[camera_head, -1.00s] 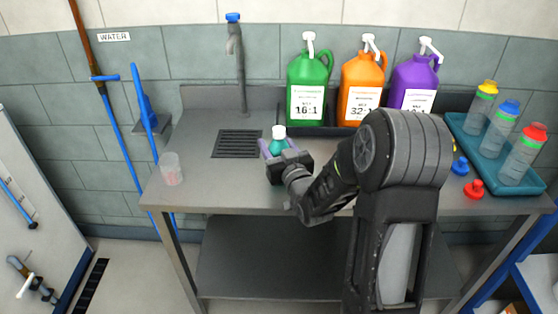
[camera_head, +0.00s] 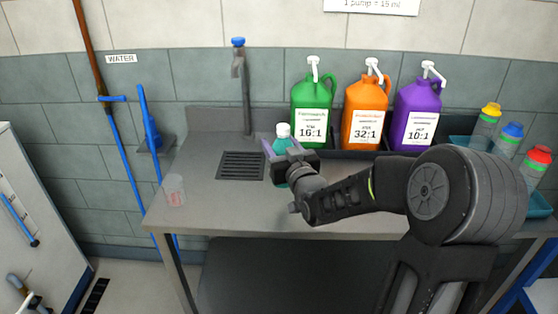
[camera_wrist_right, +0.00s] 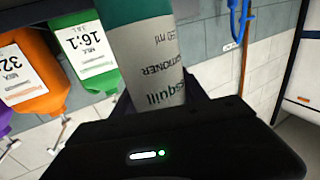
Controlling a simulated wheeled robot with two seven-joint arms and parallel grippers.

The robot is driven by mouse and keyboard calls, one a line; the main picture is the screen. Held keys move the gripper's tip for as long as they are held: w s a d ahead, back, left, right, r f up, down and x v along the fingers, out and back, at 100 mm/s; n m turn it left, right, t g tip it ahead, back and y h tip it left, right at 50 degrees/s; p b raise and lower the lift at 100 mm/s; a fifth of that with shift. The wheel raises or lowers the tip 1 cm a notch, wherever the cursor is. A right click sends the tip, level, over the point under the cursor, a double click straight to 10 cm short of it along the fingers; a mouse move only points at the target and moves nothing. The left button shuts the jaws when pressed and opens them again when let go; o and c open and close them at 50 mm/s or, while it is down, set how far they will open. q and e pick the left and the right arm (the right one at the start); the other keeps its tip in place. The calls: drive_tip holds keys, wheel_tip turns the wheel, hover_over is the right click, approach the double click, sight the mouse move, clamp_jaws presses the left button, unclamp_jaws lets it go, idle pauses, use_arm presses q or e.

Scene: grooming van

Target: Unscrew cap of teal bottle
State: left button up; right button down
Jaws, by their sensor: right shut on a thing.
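The teal bottle (camera_head: 280,147) has a white cap (camera_head: 283,130) on top and stands upright in my right gripper (camera_head: 281,151). The gripper is shut on its body, over the counter between the drain and the green jug. The bottle seems to be held above the counter, though the gripper hides much of its lower part. In the right wrist view the bottle (camera_wrist_right: 150,65) fills the top centre, with a grey label and a teal band; its cap is out of that frame. My left gripper is not in view.
Green (camera_head: 314,107), orange (camera_head: 366,112) and purple (camera_head: 418,112) pump jugs stand behind on a dark tray. A clear cup (camera_head: 174,190) stands at the counter's left, near the drain (camera_head: 241,165) and tap (camera_head: 242,85). Capped bottles (camera_head: 510,138) stand at right. The front-left counter (camera_head: 225,208) is clear.

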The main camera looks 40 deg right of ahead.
wheel_tip(320, 180, up, 3)
drive_tip(key=shift+f, duration=0.1)
idle(0.5)
drive_tip(key=c, duration=1.1)
unclamp_jaws()
drive_tip(key=shift+c, duration=0.2)
clamp_jaws()
